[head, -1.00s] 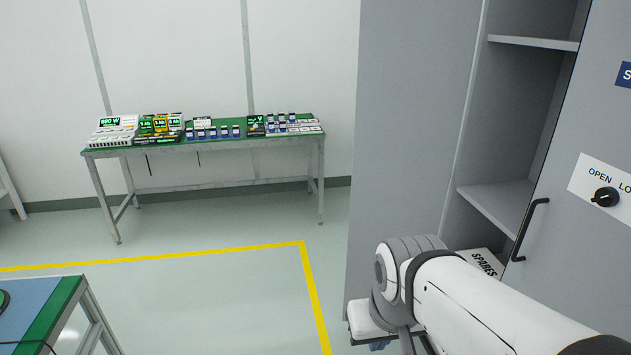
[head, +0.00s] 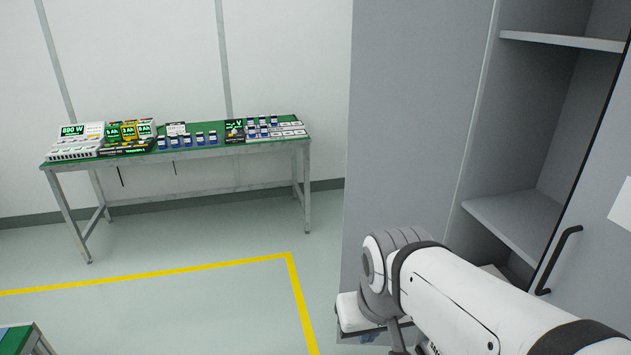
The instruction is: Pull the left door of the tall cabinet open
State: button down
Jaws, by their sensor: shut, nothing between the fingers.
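The tall grey cabinet stands at the right of the head view, with its interior shelves (head: 505,217) exposed. A flat grey panel (head: 415,120) to the left of the opening looks like the left door standing wide open, its handle not visible. The other door (head: 600,235), with a black bar handle (head: 558,260) near its left edge, covers the right of the opening. My white arm crosses the lower right, in front of the cabinet's lower part. My gripper does not show; the arm and the frame's bottom edge hide that area.
A green-topped workbench (head: 205,154) with boxes and small blue-labelled items stands against the far wall. A yellow floor line (head: 150,275) turns a corner left of the cabinet. The floor between is clear. A table corner (head: 25,340) shows at bottom left.

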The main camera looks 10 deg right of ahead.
aim_at(415, 66)
jog(key=i, duration=1.1)
jog(key=u, duration=0.05)
